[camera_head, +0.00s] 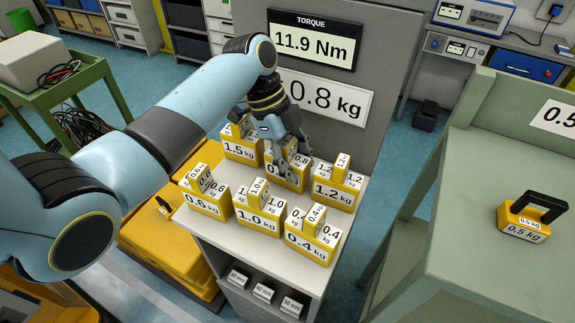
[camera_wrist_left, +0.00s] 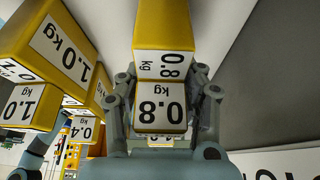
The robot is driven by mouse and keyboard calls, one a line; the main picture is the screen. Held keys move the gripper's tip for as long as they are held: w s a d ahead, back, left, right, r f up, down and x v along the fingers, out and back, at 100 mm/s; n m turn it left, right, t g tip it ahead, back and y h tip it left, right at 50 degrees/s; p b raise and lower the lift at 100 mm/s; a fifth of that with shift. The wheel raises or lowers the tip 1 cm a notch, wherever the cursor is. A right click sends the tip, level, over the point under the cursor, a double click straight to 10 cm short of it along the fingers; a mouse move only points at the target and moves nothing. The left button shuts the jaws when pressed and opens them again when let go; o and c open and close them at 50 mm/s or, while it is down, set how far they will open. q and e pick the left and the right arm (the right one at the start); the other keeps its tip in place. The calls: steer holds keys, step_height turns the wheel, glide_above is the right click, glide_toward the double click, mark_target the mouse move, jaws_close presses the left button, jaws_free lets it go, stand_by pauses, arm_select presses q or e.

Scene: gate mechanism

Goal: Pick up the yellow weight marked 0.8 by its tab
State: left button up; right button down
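The yellow weight marked 0.8 (camera_head: 292,182) stands in the back row on the grey shelf top, between the 1.5 kg and 1.2 kg weights. My left gripper (camera_head: 289,165) reaches down over it and hides part of its label and tab. In the left wrist view the 0.8 weight (camera_wrist_left: 164,20) is straight ahead, and its 0.8 kg labels face me. The fingers of the left gripper (camera_wrist_left: 163,100) lie on either side of the tab, very close to it. Whether they touch it I cannot tell. My right gripper is in neither view.
Close by stand the 1.5 kg (camera_head: 240,149), 1.2 kg (camera_head: 335,192), 0.6 kg (camera_head: 205,204), 1.0 kg (camera_head: 256,219) and 0.4 kg (camera_head: 309,244) weights. A panel with displays (camera_head: 318,44) rises behind. A 0.5 kg weight (camera_head: 523,225) sits on the green bench at right.

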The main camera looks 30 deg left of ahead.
arm_select(q)
jaws_close()
steer(key=shift+w+r, duration=0.1)
steer(key=shift+r, duration=0.1)
